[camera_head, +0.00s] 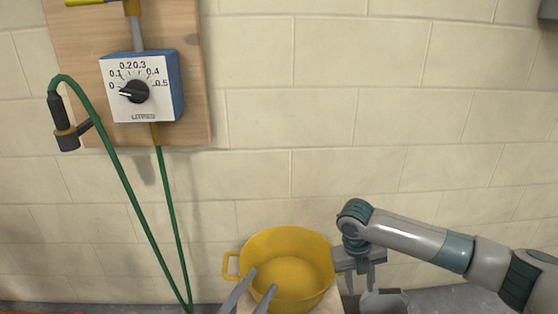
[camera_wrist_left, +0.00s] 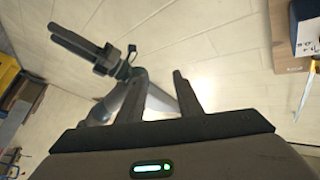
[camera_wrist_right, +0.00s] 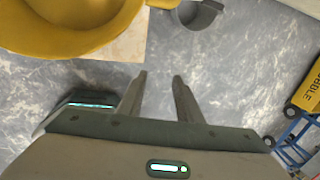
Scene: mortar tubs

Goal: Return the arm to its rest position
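My left gripper (camera_head: 262,279) shows in the head view as two grey fingers at the bottom edge, in front of the yellow tub (camera_head: 287,243). In the left wrist view its fingers (camera_wrist_left: 158,88) are apart with nothing between them. My right arm comes in from the right, and its gripper (camera_head: 360,285) points down just right of the tub. In the right wrist view its fingers (camera_wrist_right: 158,74) are apart and empty above the grey floor. The tub also shows at the top left there (camera_wrist_right: 60,42).
A grey container (camera_head: 386,301) stands right of the tub, partly behind my right gripper. A dial box (camera_head: 140,88) and green hose (camera_head: 130,190) hang on the wall at left. A yellow bin marked "RUBBLE" (camera_wrist_right: 308,92) and blue frame (camera_wrist_right: 299,140) are at right.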

